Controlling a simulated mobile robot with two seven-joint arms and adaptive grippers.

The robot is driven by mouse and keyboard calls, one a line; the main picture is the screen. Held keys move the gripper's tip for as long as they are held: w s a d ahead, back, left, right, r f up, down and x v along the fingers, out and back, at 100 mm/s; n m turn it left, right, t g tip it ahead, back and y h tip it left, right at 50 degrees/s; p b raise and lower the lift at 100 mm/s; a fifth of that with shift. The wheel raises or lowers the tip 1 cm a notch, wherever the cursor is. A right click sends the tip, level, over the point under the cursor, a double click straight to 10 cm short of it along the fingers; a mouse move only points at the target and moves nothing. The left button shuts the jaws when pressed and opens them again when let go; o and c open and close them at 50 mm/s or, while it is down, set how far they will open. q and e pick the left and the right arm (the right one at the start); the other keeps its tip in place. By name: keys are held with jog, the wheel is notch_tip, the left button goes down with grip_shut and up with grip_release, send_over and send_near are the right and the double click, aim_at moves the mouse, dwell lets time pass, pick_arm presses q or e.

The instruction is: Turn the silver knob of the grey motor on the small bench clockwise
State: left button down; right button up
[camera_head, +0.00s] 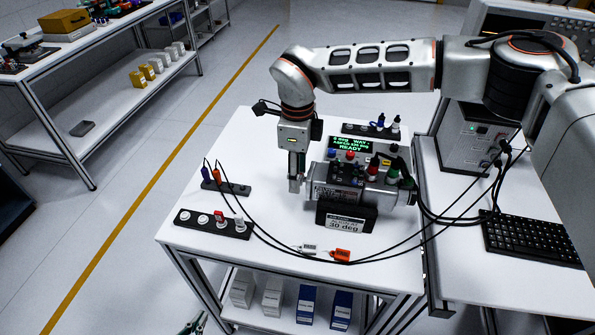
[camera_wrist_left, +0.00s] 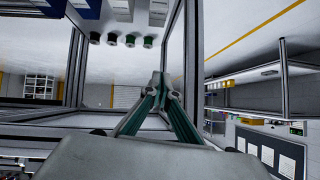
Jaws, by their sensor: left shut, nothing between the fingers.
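The grey motor (camera_head: 340,174) lies on the small white bench (camera_head: 290,258), behind a black sign reading "30 deg" (camera_head: 345,222). My right gripper (camera_head: 295,186) points down at the motor's left end. The silver knob cannot be made out there; the gripper seems to cover that end. Whether its fingers are open or hold anything is unclear. My left gripper (camera_wrist_left: 163,84) is shut and empty in the left wrist view, low beside the bench frame. Only its tips (camera_head: 194,325) show at the bottom edge of the head view.
A green-lettered display (camera_head: 350,146) stands behind the motor. Black connector strips (camera_head: 213,224) and cables with an orange tag (camera_head: 340,255) lie on the bench. Boxes (camera_head: 306,303) stand on its lower shelf. A keyboard (camera_head: 535,238) is at right. Floor at left is free.

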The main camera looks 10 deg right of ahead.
jog(key=c, duration=1.1)
jog(key=shift+f+b, duration=0.1)
jog(key=shift+b, duration=0.4)
jog(key=shift+c, duration=0.2)
jog(key=shift+t+b, duration=0.45)
jog(key=shift+t, duration=0.05)
jog(key=shift+s+f+t+b, duration=0.1)
jog(key=shift+t+b, duration=0.2)
jog(key=shift+b, duration=0.2)
jog(key=t+h+b, duration=0.1)
jog(key=t+b, duration=0.1)
jog(key=b, duration=0.1)
jog(key=t+h+b, duration=0.1)
jog(key=t+b, duration=0.1)
jog(key=b, duration=0.1)
jog(key=shift+s+a+f, duration=0.1)
jog(key=shift+s+a, duration=0.05)
jog(key=shift+s, duration=0.25)
pick_arm(q)
notch_tip(320, 180, down, 8)
jog(key=d, duration=0.1)
jog(key=shift+s+f, duration=0.2)
jog(key=shift+f, duration=0.05)
pick_arm(e)
jog(key=shift+t, duration=0.6)
